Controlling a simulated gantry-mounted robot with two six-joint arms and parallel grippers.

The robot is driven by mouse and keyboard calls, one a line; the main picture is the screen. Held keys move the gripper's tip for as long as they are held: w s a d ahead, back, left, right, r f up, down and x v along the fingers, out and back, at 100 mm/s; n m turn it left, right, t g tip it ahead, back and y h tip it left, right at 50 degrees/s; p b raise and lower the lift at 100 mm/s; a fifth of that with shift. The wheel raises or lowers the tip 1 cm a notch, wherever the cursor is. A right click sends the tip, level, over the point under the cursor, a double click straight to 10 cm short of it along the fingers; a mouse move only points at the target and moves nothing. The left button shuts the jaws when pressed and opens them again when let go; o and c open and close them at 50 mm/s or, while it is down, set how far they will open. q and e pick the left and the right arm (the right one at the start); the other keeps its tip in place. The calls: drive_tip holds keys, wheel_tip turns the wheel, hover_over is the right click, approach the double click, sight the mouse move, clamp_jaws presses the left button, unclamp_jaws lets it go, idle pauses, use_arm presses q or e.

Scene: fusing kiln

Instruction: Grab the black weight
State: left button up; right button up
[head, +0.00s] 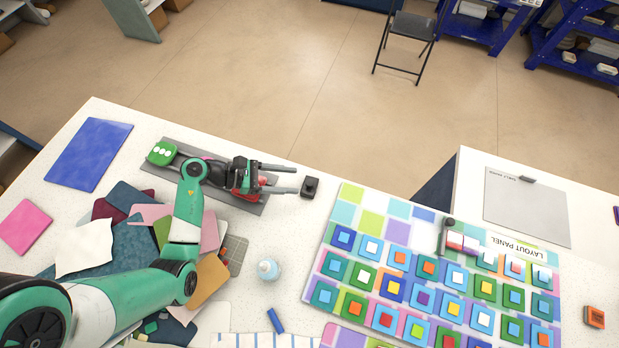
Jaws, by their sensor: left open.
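The black weight (310,187) is a small dark block with a knob on top, standing on the white speckled table near its far edge. My left gripper (296,180) reaches in from the left above a grey strip, with its two fingers pointing right. The fingers are apart with nothing visible between them. Their tips are just left of the weight, close to it; I cannot tell whether they touch it. My right gripper is not in view.
The layout panel (397,227) with many coloured squares lies right of the weight. A tool with a black knob (449,222) rests on it. A small bottle (268,269) and a blue stick (275,320) are nearer. Coloured sheets lie left. Table around the weight is clear.

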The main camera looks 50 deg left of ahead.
sight(313, 183)
use_arm(q)
drive_tip(key=x, duration=0.4)
drive_tip(key=shift+w+d, duration=0.15)
drive_tip(key=b+x, duration=0.1)
drive_tip(key=x, duration=0.3)
drive_tip(key=shift+d+f+b, duration=0.1)
drive_tip(key=shift+d+b, duration=0.2)
drive_tip(key=shift+w+d+f, duration=0.1)
drive_tip(key=shift+w+d, duration=0.1)
drive_tip(key=shift+w, duration=0.1)
clamp_jaws()
